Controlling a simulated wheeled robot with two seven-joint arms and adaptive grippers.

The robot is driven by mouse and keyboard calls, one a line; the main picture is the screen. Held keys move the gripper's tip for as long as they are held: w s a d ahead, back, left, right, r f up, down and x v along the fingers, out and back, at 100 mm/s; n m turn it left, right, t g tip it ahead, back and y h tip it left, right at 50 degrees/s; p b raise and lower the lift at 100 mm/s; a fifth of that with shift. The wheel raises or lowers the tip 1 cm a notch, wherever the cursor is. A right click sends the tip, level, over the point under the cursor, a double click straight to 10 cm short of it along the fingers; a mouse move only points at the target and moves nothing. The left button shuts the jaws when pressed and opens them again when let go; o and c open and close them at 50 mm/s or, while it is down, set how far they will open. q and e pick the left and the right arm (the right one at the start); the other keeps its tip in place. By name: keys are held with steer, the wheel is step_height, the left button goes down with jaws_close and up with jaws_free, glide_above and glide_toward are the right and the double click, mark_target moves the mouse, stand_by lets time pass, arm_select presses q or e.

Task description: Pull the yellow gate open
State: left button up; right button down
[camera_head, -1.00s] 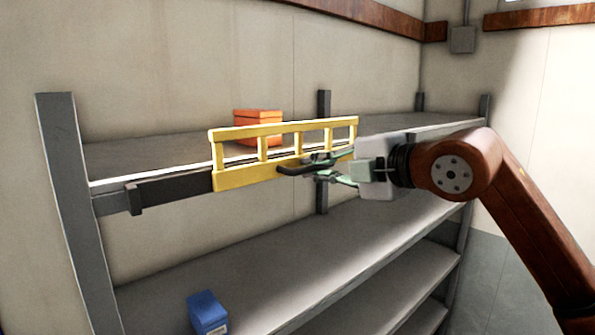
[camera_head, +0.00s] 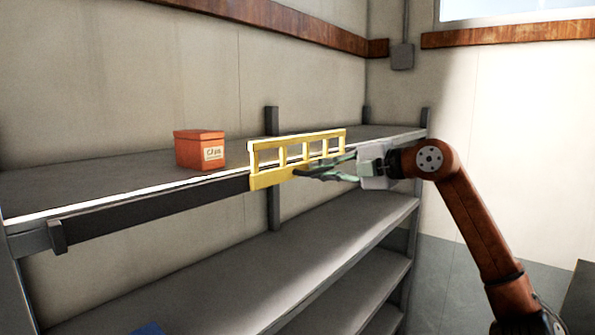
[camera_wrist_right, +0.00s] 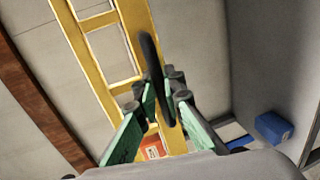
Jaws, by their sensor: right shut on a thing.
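The yellow gate (camera_head: 260,182) is a barred panel on the dark rail (camera_head: 150,212) along the shelf's front edge. It stands toward the right part of the shelf, with a long bare stretch of rail to its left. My right gripper (camera_head: 308,172) is shut on the gate's dark handle, which shows best in the right wrist view (camera_wrist_right: 150,62). In that view the green fingers (camera_wrist_right: 160,95) lie on either side of the handle. The fingers partly hide the handle in the head view. My left gripper is not in view.
An orange box (camera_head: 200,150) stands on the upper shelf (camera_head: 90,183), left of the gate and uncovered. A blue box (camera_head: 147,329) shows at the bottom edge, on a lower shelf. A grey upright (camera_head: 272,120) stands behind the gate. Walls close the back and right.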

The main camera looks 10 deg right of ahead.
steer(key=shift+w+d+f, duration=0.1)
steer(key=shift+d, duration=0.05)
steer(key=c, duration=2.3)
jaws_free()
steer(key=shift+c, duration=0.2)
steer(key=shift+s+d, duration=0.2)
steer(key=shift+s, duration=0.1)
steer(key=v, duration=1.1)
steer(key=shift+s+d, duration=0.25)
steer(key=shift+w+a, duration=0.1)
